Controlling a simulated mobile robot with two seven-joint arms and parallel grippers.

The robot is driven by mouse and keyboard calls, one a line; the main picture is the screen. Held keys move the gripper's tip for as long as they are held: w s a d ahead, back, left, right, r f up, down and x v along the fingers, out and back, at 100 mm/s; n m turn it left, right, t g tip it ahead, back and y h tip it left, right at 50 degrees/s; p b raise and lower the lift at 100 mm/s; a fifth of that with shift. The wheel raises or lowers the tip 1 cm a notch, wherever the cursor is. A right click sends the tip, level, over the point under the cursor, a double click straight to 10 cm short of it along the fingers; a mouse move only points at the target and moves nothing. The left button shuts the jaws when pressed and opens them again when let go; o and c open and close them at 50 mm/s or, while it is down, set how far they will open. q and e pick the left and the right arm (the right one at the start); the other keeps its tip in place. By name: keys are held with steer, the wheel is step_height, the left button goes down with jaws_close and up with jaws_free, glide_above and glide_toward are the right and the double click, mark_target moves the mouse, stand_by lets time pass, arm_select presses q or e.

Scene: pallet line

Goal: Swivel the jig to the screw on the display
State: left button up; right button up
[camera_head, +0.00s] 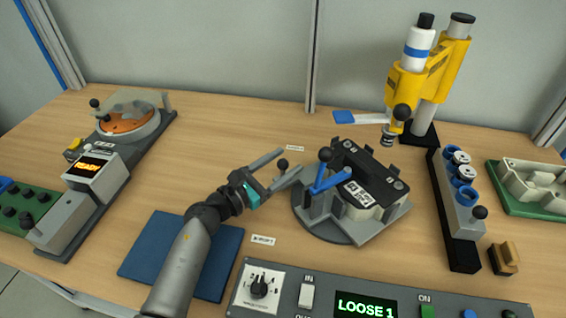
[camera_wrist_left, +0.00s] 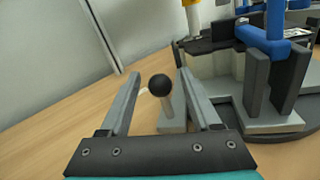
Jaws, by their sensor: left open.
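The jig (camera_head: 385,215) sits on a round grey turntable (camera_head: 318,226) and holds a black-topped part with a white label (camera_head: 357,192). A blue clamp lever (camera_head: 325,175) stands at its left side and also shows in the wrist view (camera_wrist_left: 266,30). A handle with a black ball knob (camera_head: 282,164) sticks up at the jig's left edge. My left gripper (camera_head: 289,162) is open, with its fingers on either side of this knob. In the wrist view the knob (camera_wrist_left: 160,86) stands between the fingers with gaps visible. The display (camera_head: 365,306) reads "LOOSE 1". My right gripper is not in view.
A yellow screwdriver station (camera_head: 408,85) stands behind the jig. A grey rack with blue-ringed pieces (camera_head: 448,195) stands to the right. A blue mat (camera_head: 220,265) lies under my left arm. A tester reading "READY" (camera_head: 96,168) is at the left.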

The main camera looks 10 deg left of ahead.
arm_select(q)
steer(key=shift+c, duration=0.3)
jaws_close()
stand_by(0.3)
stand_by(0.9)
